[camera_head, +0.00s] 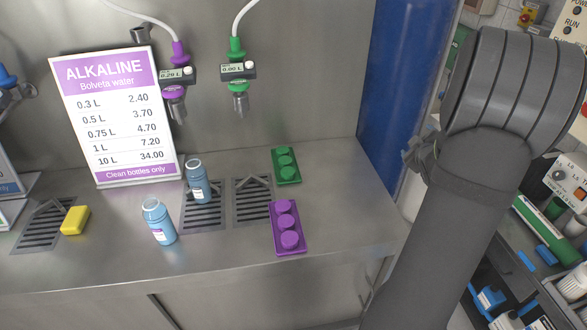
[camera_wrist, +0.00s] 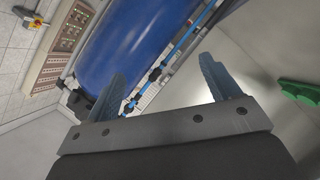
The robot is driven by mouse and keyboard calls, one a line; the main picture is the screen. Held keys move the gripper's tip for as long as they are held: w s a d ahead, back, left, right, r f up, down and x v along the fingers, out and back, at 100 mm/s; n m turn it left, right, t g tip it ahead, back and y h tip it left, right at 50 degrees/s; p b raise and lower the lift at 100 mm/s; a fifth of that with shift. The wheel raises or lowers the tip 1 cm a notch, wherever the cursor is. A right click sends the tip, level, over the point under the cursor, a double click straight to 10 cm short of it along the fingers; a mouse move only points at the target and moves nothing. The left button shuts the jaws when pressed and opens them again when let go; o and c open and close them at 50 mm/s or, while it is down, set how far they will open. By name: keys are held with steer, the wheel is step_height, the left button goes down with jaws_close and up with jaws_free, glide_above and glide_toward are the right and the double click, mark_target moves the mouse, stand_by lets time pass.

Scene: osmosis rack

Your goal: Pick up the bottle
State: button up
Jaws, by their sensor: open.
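Two blue bottles with pale caps stand upright on the steel counter (camera_head: 340,222) in the head view. The nearer bottle (camera_head: 159,224) stands on bare metal at the front. The other bottle (camera_head: 197,182) stands on a drain grate below the purple tap (camera_head: 174,95). My gripper (camera_wrist: 163,85) shows in the wrist view with its two fingers spread apart and nothing between them. It faces a large blue cylinder, and no bottle shows in that view. In the head view my arm is at the right, away from the bottles, and the gripper's fingers cannot be made out.
A purple block (camera_head: 287,227) and a green block (camera_head: 285,165) with round knobs lie right of the bottles. A yellow sponge (camera_head: 75,220) lies left. The price sign (camera_head: 117,117) stands behind. A blue cylinder (camera_head: 411,85) stands near my arm. The green tap (camera_head: 238,80) hangs above a grate.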

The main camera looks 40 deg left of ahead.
steer(key=s+a+f+g+y, duration=0.1)
steer(key=s+a+y, duration=0.15)
steer(key=a, duration=0.35)
steer(key=s+a+f+y, duration=0.1)
steer(key=s+a+f, duration=0.15)
steer(key=a, duration=0.35)
steer(key=g+y, duration=0.8)
steer(key=g, duration=0.1)
glide_toward(203, 175)
steer(key=a, duration=0.3)
steer(key=w+a, duration=0.1)
steer(key=a, duration=0.5)
steer(key=shift+w+a+f, duration=0.1)
steer(key=shift+w+f, duration=0.05)
steer(key=shift+w, duration=0.05)
steer(key=shift+w+a, duration=0.2)
steer(key=shift+a, duration=2.5)
steer(key=c, duration=1.3)
